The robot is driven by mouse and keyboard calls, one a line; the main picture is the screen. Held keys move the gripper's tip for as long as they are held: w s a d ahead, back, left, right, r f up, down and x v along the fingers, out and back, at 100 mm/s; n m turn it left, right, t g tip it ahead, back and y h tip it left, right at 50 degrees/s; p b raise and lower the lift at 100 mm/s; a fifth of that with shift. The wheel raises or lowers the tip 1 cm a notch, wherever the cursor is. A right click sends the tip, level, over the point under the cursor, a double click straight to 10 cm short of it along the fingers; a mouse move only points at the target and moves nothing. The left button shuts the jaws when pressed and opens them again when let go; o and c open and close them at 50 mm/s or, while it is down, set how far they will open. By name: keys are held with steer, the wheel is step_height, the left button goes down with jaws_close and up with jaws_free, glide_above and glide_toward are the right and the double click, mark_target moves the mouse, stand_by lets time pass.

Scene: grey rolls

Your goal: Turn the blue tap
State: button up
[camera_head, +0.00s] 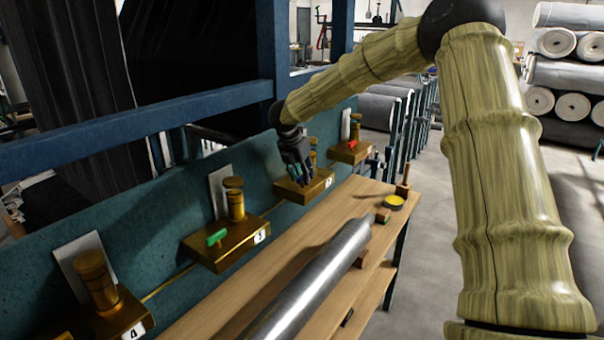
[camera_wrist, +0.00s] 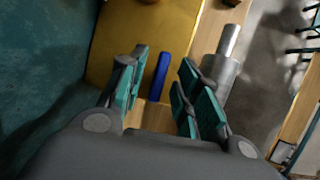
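The blue tap (camera_wrist: 162,77) shows in the wrist view as a blue lever beside a brass block (camera_wrist: 125,25). In the head view my gripper (camera_head: 298,178) is over the brass block numbered 2 (camera_head: 318,186), third from the front, and hides the blue lever there.
A green tap (camera_head: 216,238) is on the nearer brass block 3, and a red tap (camera_head: 352,146) on the farther block. A wooden bench (camera_head: 270,285) carries a long metal roller (camera_head: 315,285). A blue beam (camera_head: 140,127) runs above the panel.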

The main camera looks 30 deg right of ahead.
steer(key=v, duration=1.2)
steer(key=shift+d+f, duration=0.1)
